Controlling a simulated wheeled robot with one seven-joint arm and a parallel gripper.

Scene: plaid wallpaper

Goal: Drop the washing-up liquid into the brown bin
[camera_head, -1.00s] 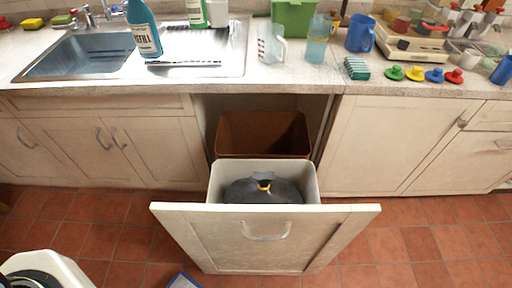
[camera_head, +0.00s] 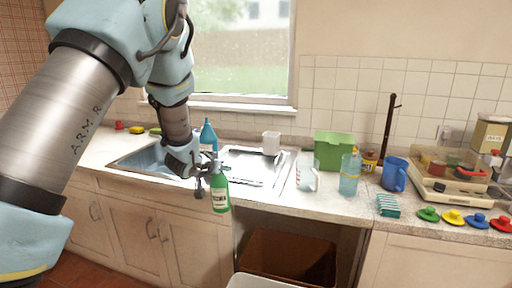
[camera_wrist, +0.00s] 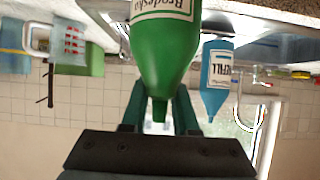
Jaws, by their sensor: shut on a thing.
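My gripper (camera_head: 211,176) is shut on the green bottle (camera_head: 219,200), taken to be the washing-up liquid. The bottle has a pale label and hangs upright near the front edge of the counter, left of the brown bin. In the wrist view, which is upside down, the green bottle (camera_wrist: 165,50) sits between the dark fingers of my gripper (camera_wrist: 160,110). The brown bin (camera_head: 290,250) stands in the open cabinet below the counter; its lower part is hidden.
A white bin (camera_head: 262,282) is in front of the brown one, partly cut off. A blue bottle (camera_head: 208,136) stands by the sink, with a white cup (camera_head: 271,143) behind the drainer. A clear jug (camera_head: 307,172), blue-tinted container (camera_head: 349,175) and green box (camera_head: 332,150) stand right.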

